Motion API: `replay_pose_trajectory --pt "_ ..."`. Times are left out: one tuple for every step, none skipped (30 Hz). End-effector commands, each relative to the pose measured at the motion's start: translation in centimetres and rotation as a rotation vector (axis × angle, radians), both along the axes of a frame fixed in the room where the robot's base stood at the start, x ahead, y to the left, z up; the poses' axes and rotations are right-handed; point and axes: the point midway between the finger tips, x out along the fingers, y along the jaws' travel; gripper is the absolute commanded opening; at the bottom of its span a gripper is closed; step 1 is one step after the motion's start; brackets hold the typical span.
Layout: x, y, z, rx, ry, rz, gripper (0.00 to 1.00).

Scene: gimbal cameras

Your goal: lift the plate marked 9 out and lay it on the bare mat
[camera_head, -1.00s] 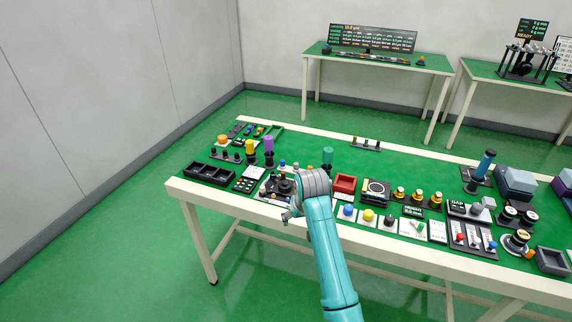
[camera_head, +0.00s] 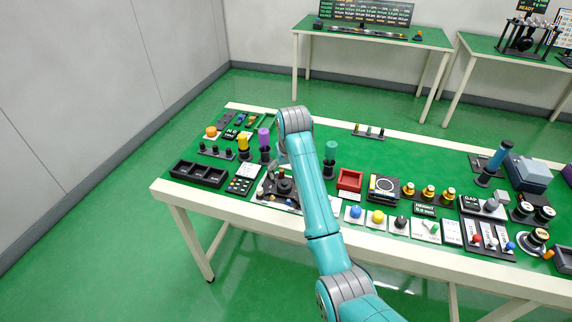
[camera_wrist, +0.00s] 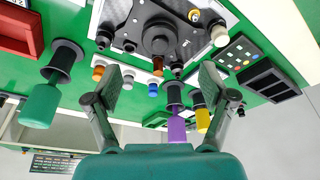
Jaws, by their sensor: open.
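No plate with a readable 9 shows in either view, and I cannot tell which surface is the bare mat. My gripper (camera_wrist: 162,84) is open and empty in the wrist view, its two fingers wide apart. It hangs over the bench near a grey board (camera_wrist: 205,38) with a dark round device (camera_wrist: 160,36). Purple (camera_wrist: 176,128) and yellow (camera_wrist: 203,120) cylinders in black holders show between and beyond the fingers. In the head view my arm covers part of the bench, and the gripper is mostly hidden behind it.
A green cylinder (camera_head: 331,151) and a red tray (camera_head: 349,180) stand right of my arm. A black compartment tray (camera_head: 199,174) is at the left front. Several knobs and buttons line the front. The green bench top (camera_head: 420,160) is clear behind the right-hand row.

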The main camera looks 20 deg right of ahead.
Motion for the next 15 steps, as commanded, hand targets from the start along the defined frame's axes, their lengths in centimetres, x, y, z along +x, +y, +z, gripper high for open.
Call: replay_pose_trajectory --pt "0.2 0.0 -1.0 0.000 0.004 0.000 0.82" --pt "0.3 0.0 -1.5 0.000 0.004 0.000 0.82" --pt "0.5 0.0 -2.1 0.000 0.003 0.000 0.82" --pt "0.6 0.0 -2.6 0.000 0.003 0.000 0.82" --pt "0.8 0.0 -3.1 0.000 0.003 0.000 0.82" --pt "1.0 0.0 -3.7 0.000 0.003 0.000 0.82" --pt "1.1 0.0 -4.1 0.000 0.002 0.000 0.82" --pt "1.2 0.0 -4.6 0.000 0.002 0.000 0.82" --pt "1.4 0.0 -5.1 0.000 0.002 0.000 0.82" --pt "1.5 -0.1 -5.5 0.000 0.002 0.000 0.82" --pt "1.6 -0.1 -5.8 0.000 0.002 0.000 0.82" --pt "1.7 -0.1 -6.3 0.000 0.001 0.000 0.82" --pt "1.8 -0.1 -6.6 0.000 0.001 0.000 0.82" --pt "1.9 -0.1 -6.8 0.000 0.001 0.000 0.82" --pt "2.0 -0.1 -7.1 0.000 0.001 0.000 0.82"
